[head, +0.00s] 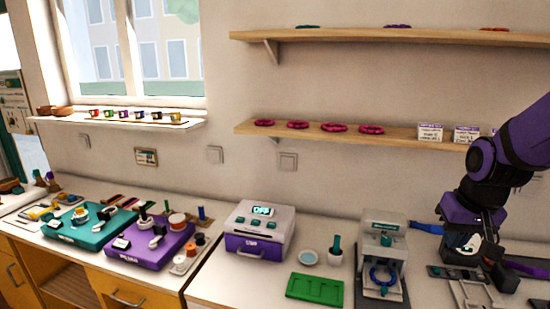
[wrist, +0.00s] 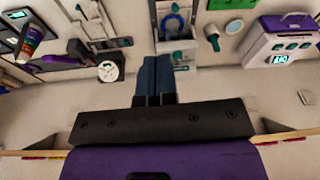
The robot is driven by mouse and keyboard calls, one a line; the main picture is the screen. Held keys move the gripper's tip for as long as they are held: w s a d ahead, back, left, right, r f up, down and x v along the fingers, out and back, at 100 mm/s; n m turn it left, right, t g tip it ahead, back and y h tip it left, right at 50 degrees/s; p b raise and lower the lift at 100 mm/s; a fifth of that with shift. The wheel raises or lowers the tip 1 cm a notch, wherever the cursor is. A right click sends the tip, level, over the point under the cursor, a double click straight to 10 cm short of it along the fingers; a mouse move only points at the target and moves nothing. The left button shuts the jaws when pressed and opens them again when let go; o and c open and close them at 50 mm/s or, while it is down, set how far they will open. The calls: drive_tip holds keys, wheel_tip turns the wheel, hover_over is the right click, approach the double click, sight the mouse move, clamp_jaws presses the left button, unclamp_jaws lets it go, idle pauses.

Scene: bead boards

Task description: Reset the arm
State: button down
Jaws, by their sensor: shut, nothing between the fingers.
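My gripper (wrist: 160,68) shows in the wrist view with its two dark blue fingers side by side and closed, with nothing between them. It is in the air above the counter, and the grey press-like device (wrist: 177,50) lies beyond the fingertips in that view. In the head view my purple and black arm (head: 480,180) is bent down at the right, over the right end of the counter.
The grey device with a blue ring (head: 383,245) stands close to my arm. Teal (head: 90,226) and purple (head: 150,246) boards lie farther left. A wooden shelf (head: 390,134) runs behind my arm.

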drive_tip(key=s+a+r+n+t, duration=0.2)
drive_tip(key=s+a+r, duration=0.3)
drive_tip(key=s+r, duration=0.8)
drive_tip(key=shift+s+a+r+t, duration=0.2)
drive_tip(key=shift+s+t, duration=0.1)
drive_tip(key=shift+s, duration=0.1)
